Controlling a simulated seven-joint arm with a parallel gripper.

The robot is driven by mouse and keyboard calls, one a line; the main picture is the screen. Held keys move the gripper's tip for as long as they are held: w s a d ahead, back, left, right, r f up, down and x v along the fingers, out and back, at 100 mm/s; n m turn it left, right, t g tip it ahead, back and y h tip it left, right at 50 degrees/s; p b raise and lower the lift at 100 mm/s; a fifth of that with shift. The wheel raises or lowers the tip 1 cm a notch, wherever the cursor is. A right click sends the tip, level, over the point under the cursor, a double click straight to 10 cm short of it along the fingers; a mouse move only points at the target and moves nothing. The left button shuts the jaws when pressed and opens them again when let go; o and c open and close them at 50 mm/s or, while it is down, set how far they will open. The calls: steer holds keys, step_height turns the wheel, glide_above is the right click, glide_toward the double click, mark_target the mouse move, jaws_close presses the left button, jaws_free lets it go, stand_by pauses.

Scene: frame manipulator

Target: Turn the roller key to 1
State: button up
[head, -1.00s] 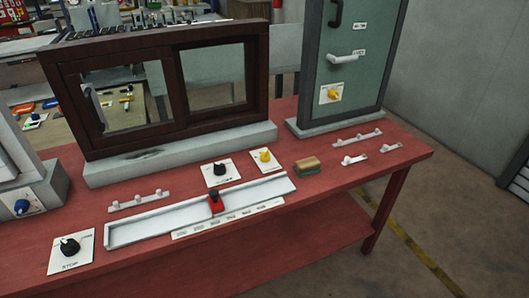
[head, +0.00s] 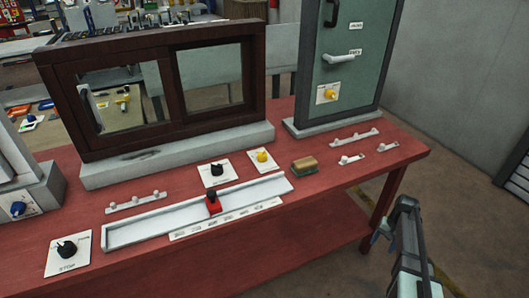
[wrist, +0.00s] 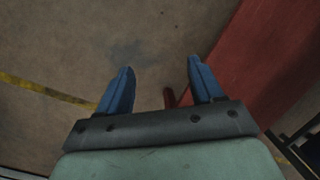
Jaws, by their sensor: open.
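Several turn knobs on white plates are in the head view, and I cannot tell which is the roller key. One black knob (head: 217,169) is behind the slide rail, with a yellow knob (head: 262,156) to its right. A black knob marked STOP (head: 67,249) is at the front left. A blue knob (head: 18,208) is at the left edge, and another yellow knob (head: 330,94) is on the green door. My gripper (wrist: 160,65) is open and empty over the floor beside the table. It also shows at the lower right of the head view (head: 381,226), away from every knob.
The red table (head: 330,192) carries a white rail (head: 150,231) with a red slider (head: 213,203), a dark window frame (head: 165,85), a green door panel (head: 350,60), a sponge-like block (head: 305,166) and small pegged strips (head: 354,140). The table's right front edge is near my gripper.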

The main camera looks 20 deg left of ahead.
steer(key=w+d+r+t, duration=0.2)
steer(key=w+r, duration=0.8)
steer(key=r, duration=0.4)
steer(key=w+d+r+t, duration=0.1)
steer(key=w+r, duration=0.9)
steer(key=r, duration=0.4)
steer(key=shift+m+g, duration=0.3)
steer(key=shift+m, duration=0.3)
steer(key=a+r, duration=0.1)
steer(key=a, duration=0.3)
steer(key=a+r, duration=0.1)
steer(key=a, duration=0.4)
steer(key=a+r, duration=0.1)
steer(key=a, duration=0.3)
steer(key=shift+s+a+r, duration=0.15)
steer(key=shift+a+r, duration=0.1)
steer(key=shift+r, duration=0.05)
steer(key=s+a+r+m, duration=0.1)
steer(key=a+r, duration=0.1)
steer(key=a, duration=0.6)
steer(key=s+a+r, duration=0.2)
steer(key=a, duration=0.6)
steer(key=m+h, duration=0.2)
glide_toward(262, 152)
steer(key=shift+g, duration=0.4)
steer(key=f, duration=1)
steer(key=shift+w+d, duration=0.15)
steer(key=shift+w, duration=0.25)
steer(key=shift+c, duration=0.3)
